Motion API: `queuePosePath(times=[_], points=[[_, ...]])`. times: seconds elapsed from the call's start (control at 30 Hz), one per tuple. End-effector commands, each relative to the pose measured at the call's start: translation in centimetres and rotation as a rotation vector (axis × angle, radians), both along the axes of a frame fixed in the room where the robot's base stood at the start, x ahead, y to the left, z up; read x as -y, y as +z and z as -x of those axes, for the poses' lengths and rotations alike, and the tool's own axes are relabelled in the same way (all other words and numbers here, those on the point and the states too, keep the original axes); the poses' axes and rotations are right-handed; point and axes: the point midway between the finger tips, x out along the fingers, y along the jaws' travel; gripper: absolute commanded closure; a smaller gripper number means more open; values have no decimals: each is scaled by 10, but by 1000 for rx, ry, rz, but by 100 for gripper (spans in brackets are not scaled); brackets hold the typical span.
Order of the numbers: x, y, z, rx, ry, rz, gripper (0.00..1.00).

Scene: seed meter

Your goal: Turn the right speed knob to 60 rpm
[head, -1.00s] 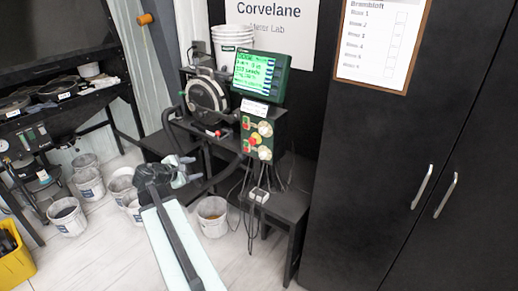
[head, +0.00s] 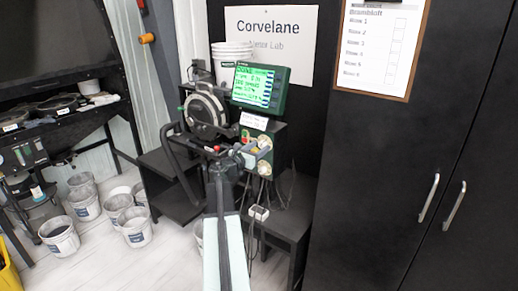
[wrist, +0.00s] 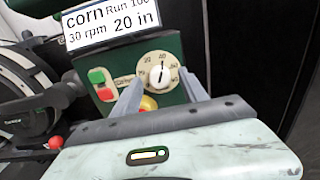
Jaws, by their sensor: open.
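Two pale speed dials sit one above the other on the green panel (wrist: 187,45): the upper knob (head: 264,142) and the lower knob (head: 264,168). I cannot tell which is the right one. The wrist view shows one cream dial with a white knob (wrist: 159,75); its dark pointer line stands roughly upright, and the numbers are small. My gripper (head: 250,152) is open beside the upper dial. In the wrist view my gripper (wrist: 160,84) has one finger on each side below the knob, with no clear contact.
Green (wrist: 96,76) and red (wrist: 105,94) buttons lie left of the dial. A yellow round part (wrist: 148,103) shows between the fingers. A label card (wrist: 112,22) is above. A screen (head: 259,88) tops the panel. Black cabinet doors (head: 400,150) stand at right.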

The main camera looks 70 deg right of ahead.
Motion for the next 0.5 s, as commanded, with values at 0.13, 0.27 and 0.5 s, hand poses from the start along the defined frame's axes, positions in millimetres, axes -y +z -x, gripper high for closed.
queuePosePath(times=[0.13,0.27,0.5], points=[[9,0,2,1,1,0,49],[8,0,2,1,1,0,49],[8,0,1,1,2,0,100]])
